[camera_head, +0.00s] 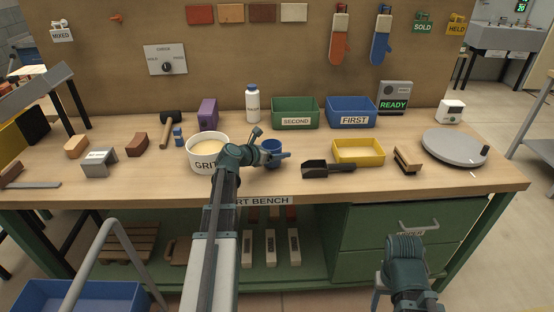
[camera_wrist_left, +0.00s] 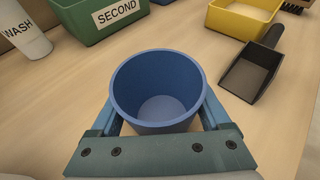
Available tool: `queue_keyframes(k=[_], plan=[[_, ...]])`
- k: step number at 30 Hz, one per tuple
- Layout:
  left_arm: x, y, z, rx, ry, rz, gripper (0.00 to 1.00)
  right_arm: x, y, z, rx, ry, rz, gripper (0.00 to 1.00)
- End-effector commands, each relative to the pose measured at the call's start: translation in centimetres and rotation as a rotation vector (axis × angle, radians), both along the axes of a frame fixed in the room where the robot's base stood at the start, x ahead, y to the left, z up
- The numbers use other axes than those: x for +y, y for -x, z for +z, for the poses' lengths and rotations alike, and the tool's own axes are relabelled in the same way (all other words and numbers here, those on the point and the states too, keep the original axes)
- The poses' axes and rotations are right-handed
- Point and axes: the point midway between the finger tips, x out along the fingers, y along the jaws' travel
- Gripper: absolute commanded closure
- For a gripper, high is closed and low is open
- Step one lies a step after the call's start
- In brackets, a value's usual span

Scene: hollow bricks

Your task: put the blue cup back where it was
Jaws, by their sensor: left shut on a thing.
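The blue cup (camera_head: 270,146) is at the middle of the bench (camera_head: 330,188), just right of the white GRIT tub (camera_head: 207,162). My left gripper (camera_head: 272,158) is shut on it. In the left wrist view the blue cup (camera_wrist_left: 158,112) is between the two fingers of my left gripper (camera_wrist_left: 160,118), its open mouth facing the camera and its inside empty. I cannot tell whether its base touches the bench. My right gripper (camera_head: 405,270) is low at the right, in front of the bench; its fingers are not clear.
A green SECOND bin (camera_head: 295,121) and blue FIRST bin (camera_head: 353,121) stand behind, with a white WASH bottle (camera_head: 252,104) to their left. A black scoop (camera_head: 327,169) and yellow tray (camera_head: 358,160) are to the right. Bare wood shows near the front edge.

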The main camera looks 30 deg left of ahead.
Motion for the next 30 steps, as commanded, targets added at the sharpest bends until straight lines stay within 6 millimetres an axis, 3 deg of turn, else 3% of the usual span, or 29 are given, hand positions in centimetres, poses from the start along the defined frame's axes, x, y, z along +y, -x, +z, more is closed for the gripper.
queue_keyframes(k=[2,15,16,18,28,30], plan=[[0.0,0.1,-1.4,0.000,0.000,0.002,0.89,0.0,0.0,-1.4,0.000,0.000,0.000,0.41],[0.1,0.1,-1.6,0.000,0.000,0.003,0.89,0.0,0.0,-1.6,0.000,0.000,0.000,0.41],[0.1,0.1,-1.5,0.000,0.000,0.003,0.14,0.0,0.0,-1.5,0.000,0.000,0.000,0.41],[0.1,0.1,-1.4,0.000,0.000,0.003,0.02,0.0,0.0,-1.4,0.000,0.000,0.000,0.41],[0.0,0.1,-1.0,0.000,0.000,0.002,0.00,0.0,0.0,-1.0,0.000,0.000,0.000,0.41],[0.2,0.9,-0.6,0.000,0.000,0.004,0.00,0.0,0.0,-0.6,0.000,0.000,0.000,0.41]])
